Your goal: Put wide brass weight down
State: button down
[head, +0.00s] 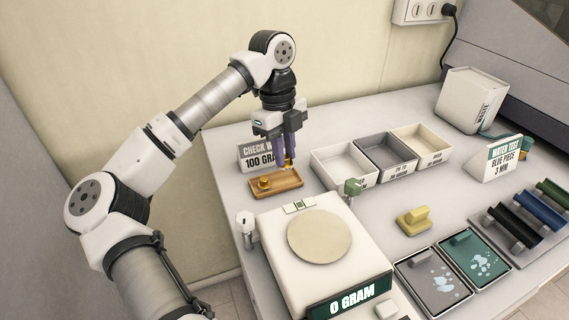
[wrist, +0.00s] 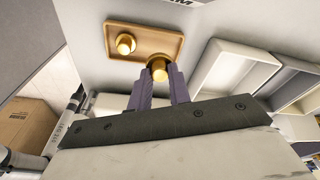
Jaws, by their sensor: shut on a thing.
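My gripper (head: 288,160) is shut on a brass weight (wrist: 159,69), the wide one by its look. The weight is at the right end of a wooden tray (head: 284,186), which also shows in the wrist view (wrist: 120,48). I cannot tell whether the held weight touches the tray. A second, smaller brass weight (head: 264,183) stands in the left part of the tray and shows in the wrist view (wrist: 125,43). In the head view the fingers partly hide the held weight.
A scale (head: 340,262) reading 0 GRAM stands in front of the tray, its round pan (head: 319,236) empty. A check weight sign (head: 256,156) stands behind the tray. Three open bins (head: 343,177) are to the right. A yellow block (head: 413,221) lies farther right.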

jog(key=shift+f, duration=2.15)
jog(key=shift+f, duration=0.15)
jog(key=c, duration=1.3)
grip_release()
notch_tip(320, 180, up, 12)
jog(key=w+a+b, duration=0.1)
jog(key=shift+w, duration=0.15)
jog(key=shift+a, duration=0.1)
